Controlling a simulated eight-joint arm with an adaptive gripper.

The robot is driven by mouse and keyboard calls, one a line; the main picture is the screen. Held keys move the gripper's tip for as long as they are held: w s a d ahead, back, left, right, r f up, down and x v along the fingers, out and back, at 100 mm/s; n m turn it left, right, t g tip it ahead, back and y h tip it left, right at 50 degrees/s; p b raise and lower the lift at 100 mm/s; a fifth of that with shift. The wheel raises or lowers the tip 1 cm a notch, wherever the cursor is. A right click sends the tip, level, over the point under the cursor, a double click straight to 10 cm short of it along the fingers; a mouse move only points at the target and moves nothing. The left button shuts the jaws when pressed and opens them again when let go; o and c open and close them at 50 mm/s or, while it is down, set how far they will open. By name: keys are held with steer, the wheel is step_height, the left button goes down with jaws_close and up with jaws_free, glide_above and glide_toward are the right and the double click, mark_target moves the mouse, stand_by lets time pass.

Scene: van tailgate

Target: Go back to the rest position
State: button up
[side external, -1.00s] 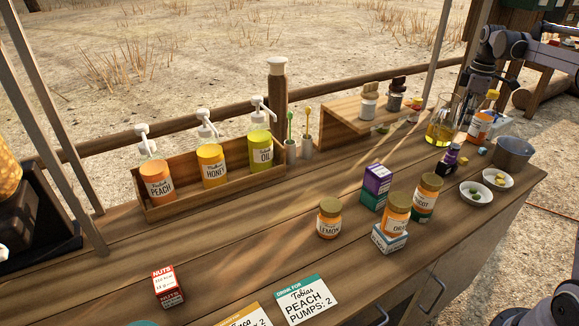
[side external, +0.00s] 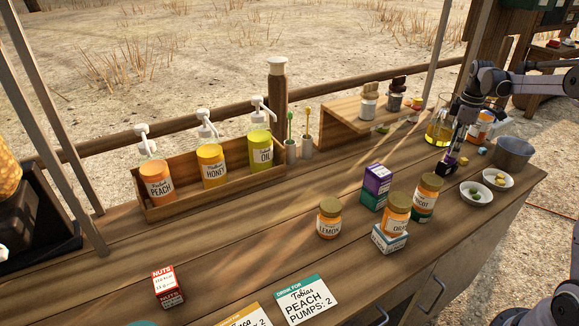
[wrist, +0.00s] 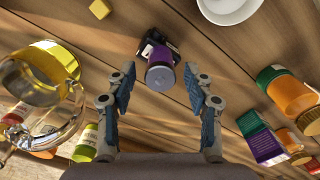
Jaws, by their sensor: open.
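My gripper (side external: 457,146) is at the right end of the wooden counter (side external: 225,255), pointing down at a small dark bottle with a purple cap (side external: 447,166). In the wrist view my gripper (wrist: 160,88) is open, its two fingers spread wide. The bottle (wrist: 160,68) shows between and just beyond the fingertips, with wood visible on both sides of it. Nothing is held. The fingers partly cover the bottle in the side view.
A glass pitcher (side external: 438,128) and an orange bottle (side external: 478,128) stand close behind my gripper. White bowls (side external: 474,200) and a metal pot (side external: 514,152) stand to the right. Jars and boxes, including an apricot jar (side external: 426,190), stand to the left.

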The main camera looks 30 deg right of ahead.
steer(key=s+d+r, duration=0.4)
steer(key=s+r, duration=0.7)
steer(key=r, duration=0.2)
steer(key=w+a+n, duration=0.3)
steer(key=w+a, duration=0.1)
steer(key=a, duration=0.6)
steer(key=w+a+n, duration=0.4)
steer(key=w+a, duration=0.1)
steer(key=a, duration=0.5)
steer(key=shift+w+a+r, duration=0.25)
steer(key=shift+a+r, duration=0.05)
steer(key=shift+r, duration=0.15)
steer(key=s+d+m, duration=0.2)
steer(key=s+d, duration=0.1)
steer(key=d, duration=0.5)
steer(key=s+d+m, duration=0.3)
steer(key=d, duration=0.5)
steer(key=shift+s+d+f+m, duration=0.25)
steer(key=shift+s+d+m, duration=0.05)
steer(key=shift+d, duration=0.05)
